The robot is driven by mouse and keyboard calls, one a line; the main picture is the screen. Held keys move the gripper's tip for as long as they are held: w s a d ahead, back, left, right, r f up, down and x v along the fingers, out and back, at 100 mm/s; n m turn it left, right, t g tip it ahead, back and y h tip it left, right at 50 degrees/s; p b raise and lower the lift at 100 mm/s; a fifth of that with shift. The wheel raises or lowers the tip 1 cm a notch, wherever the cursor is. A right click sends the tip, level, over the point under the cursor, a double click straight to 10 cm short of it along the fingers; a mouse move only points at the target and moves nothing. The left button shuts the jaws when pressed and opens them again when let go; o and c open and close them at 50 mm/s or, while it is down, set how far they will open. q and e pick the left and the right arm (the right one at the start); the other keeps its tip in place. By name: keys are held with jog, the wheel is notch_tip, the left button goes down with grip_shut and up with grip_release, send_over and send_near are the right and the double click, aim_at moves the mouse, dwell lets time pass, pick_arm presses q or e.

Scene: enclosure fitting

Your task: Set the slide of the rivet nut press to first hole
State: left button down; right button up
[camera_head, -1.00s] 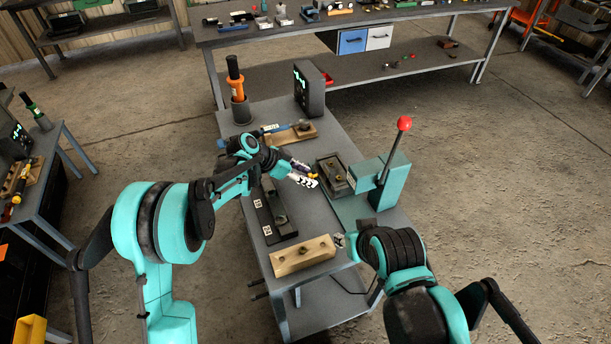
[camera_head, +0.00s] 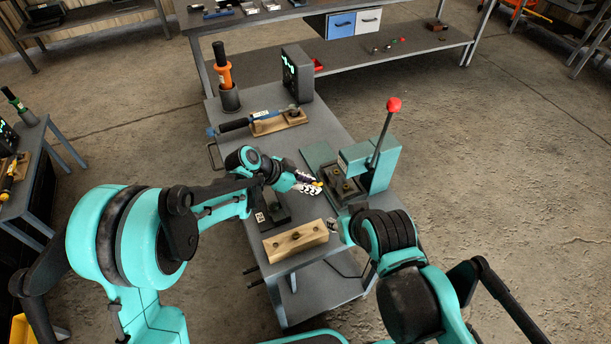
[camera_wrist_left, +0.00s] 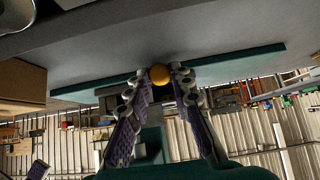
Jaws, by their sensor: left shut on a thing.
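The rivet nut press (camera_head: 376,163) is teal with a red-knobbed lever and stands at the right side of the grey bench. Its dark slide (camera_head: 347,187) sits on the teal base plate (camera_head: 316,155), towards the near end, with bare plate behind it. My left gripper (camera_head: 317,187) is at the left edge of the slide, shut on a yellow-orange knob (camera_wrist_left: 160,74). The knob shows between the fingertips in the left wrist view. The holes for the slide cannot be made out. My right gripper (camera_head: 333,228) is small and partly hidden beside the wooden block, low in the head view.
A wooden block with holes (camera_head: 295,241) lies at the bench's near end, beside a dark fixture (camera_head: 273,212). A blue-handled tool (camera_head: 232,125) rests on a wooden stand. An orange-handled tool (camera_head: 223,70) and a screen (camera_head: 298,75) stand at the far end.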

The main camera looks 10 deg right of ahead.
pick_arm(q)
jog(key=c, duration=1.3)
grip_release()
jog(key=v, duration=1.2)
jog(key=shift+w, duration=0.1)
